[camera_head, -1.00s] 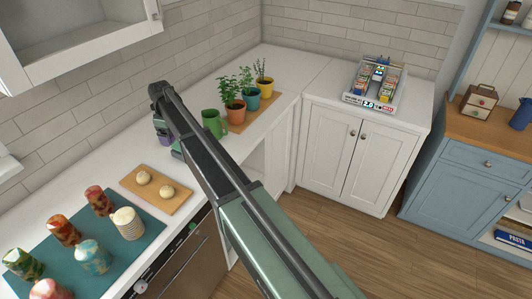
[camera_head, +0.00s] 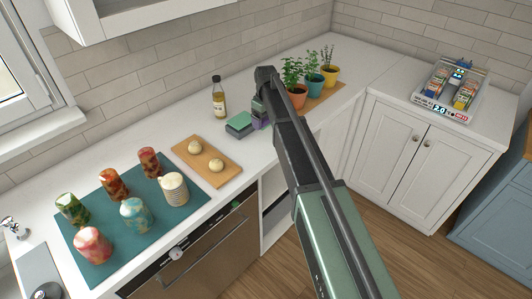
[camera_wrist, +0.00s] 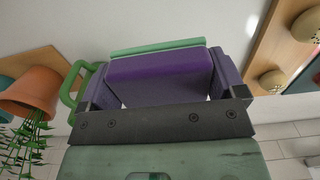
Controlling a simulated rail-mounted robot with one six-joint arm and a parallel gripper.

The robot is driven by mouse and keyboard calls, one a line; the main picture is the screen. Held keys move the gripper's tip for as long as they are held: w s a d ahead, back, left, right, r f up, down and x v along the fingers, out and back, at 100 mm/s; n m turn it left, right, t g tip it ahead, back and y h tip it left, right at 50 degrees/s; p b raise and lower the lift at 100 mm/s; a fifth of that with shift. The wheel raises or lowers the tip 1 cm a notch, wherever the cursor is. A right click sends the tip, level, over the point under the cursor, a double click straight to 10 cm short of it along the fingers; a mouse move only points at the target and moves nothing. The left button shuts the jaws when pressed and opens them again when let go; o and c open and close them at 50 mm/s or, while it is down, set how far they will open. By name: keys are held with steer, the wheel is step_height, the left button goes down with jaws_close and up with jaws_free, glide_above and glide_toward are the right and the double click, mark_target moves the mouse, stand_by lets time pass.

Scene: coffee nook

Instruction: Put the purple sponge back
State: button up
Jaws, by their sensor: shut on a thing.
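The purple sponge (camera_wrist: 160,72) is between the two purple-grey fingers of my gripper (camera_wrist: 162,88) in the wrist view, and my gripper is shut on it. In the head view my gripper (camera_head: 262,112) is over the back counter, and some purple shows at its tip. A green sponge (camera_head: 239,124) lies on the counter just left of it. A green strip, likely that sponge, shows along the far edge of the purple sponge in the wrist view (camera_wrist: 158,46). I cannot tell whether the purple sponge touches the counter.
Potted plants (camera_head: 297,95) stand to the right. A bottle (camera_head: 219,97) is behind left.

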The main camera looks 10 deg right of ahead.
mark_target(266, 144)
step_height(266, 144, down, 11)
steer(key=b, duration=0.8)
steer(key=shift+r, duration=0.35)
steer(key=shift+f, duration=0.15)
steer(key=o, duration=0.7)
step_height(266, 144, up, 13)
steer(key=p, duration=1.2)
steer(key=shift+f+p, duration=0.15)
steer(key=shift+p, duration=0.15)
steer(key=shift+s+f, duration=0.1)
steer(key=shift+s+f+m+b, duration=0.5)
steer(key=shift+s+m, duration=0.65)
steer(key=shift+s, duration=4.55)
steer(key=shift+s+f+m+b, duration=0.45)
steer(key=shift+s+m, duration=0.75)
steer(key=shift+s, duration=4.55)
steer(key=shift+s+f+m+b, duration=0.45)
steer(key=shift+s+m, duration=0.7)
steer(key=shift+s, duration=4.55)
